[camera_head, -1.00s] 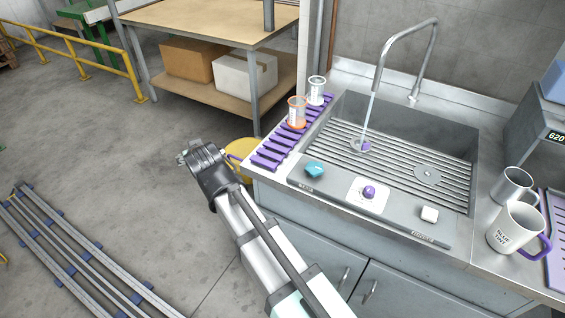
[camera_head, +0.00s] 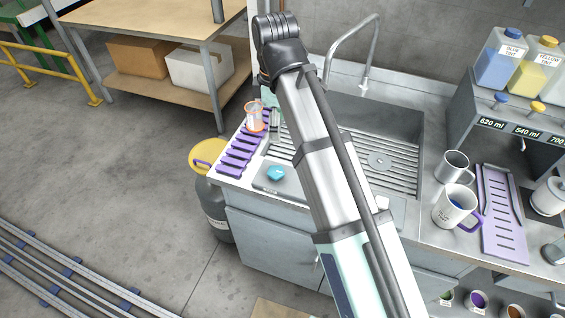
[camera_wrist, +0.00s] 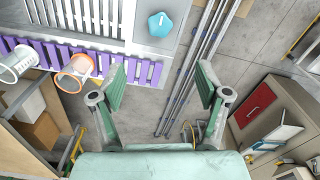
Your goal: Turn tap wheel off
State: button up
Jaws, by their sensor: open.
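The tap's curved metal spout (camera_head: 347,40) rises behind the sink (camera_head: 405,186). My arm crosses the sink in the head view, hiding the purple tap wheel on its front ledge and any water stream. The wheel is not in the wrist view either. A teal five-sided piece (camera_head: 276,173) lies on the front ledge; it also shows in the wrist view (camera_wrist: 160,24). My gripper (camera_wrist: 161,88) is open and empty in the wrist view, its fingers apart below the teal piece in the picture. In the head view my arm mostly hides it.
A purple slatted rack (camera_head: 238,152) beside the sink holds an orange-rimmed cup (camera_head: 255,117). Two mugs, one metal (camera_head: 453,166) and one white (camera_head: 453,207), stand right of the sink near the tint dispenser (camera_head: 500,125). A yellow-topped canister (camera_head: 207,158) stands on the floor at left.

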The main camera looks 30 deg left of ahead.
aim_at(277, 171)
notch_tip(277, 171, down, 17)
jog(key=p, duration=0.3)
jog(key=shift+r, duration=0.15)
dwell(0.3)
jog(key=c, duration=1.2)
